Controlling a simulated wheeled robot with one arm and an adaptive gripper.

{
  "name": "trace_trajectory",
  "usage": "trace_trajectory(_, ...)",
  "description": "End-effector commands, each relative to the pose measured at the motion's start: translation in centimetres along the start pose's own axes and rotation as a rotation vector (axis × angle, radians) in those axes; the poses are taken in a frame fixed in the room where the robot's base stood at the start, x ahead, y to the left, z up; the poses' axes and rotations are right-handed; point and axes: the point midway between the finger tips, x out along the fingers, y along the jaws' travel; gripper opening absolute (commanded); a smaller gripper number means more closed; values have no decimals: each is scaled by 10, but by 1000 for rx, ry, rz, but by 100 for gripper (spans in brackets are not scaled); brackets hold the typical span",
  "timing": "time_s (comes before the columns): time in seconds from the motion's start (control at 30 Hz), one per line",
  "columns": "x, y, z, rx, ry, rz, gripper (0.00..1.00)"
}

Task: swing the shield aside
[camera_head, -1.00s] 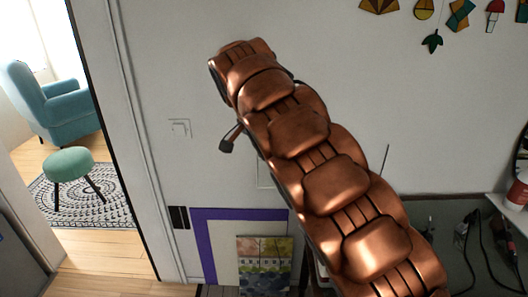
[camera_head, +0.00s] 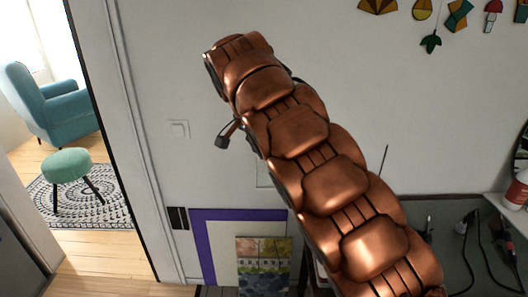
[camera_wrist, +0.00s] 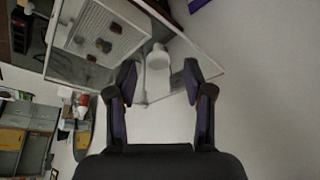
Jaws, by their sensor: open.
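What looks like the shield (camera_wrist: 128,68) is a clear or glassy panel with a thin pale frame, tilted across the top of the wrist view. A white rounded piece (camera_wrist: 158,60) shows at the panel's lower part, just beyond the fingertips; I cannot tell if it is fixed to the panel. My gripper (camera_wrist: 162,82) is open, with one dark finger on each side and nothing gripped. Its fingertips overlap the panel's lower edge in the picture; contact cannot be told. In the head view my copper arm hides the panel and most of the gripper.
Behind the panel is a white gridded board (camera_wrist: 105,36) with several brown pieces. A workbench (camera_head: 450,222) with cables and tools is at the right. A purple-edged frame (camera_head: 203,245) and a painting (camera_head: 263,262) stand low by the wall. A doorway opens at the left.

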Motion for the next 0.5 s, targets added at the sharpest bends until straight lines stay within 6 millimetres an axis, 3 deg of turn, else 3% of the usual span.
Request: trace_trajectory(0.5, -32, 0, 1, -1, 0, 1, 52)
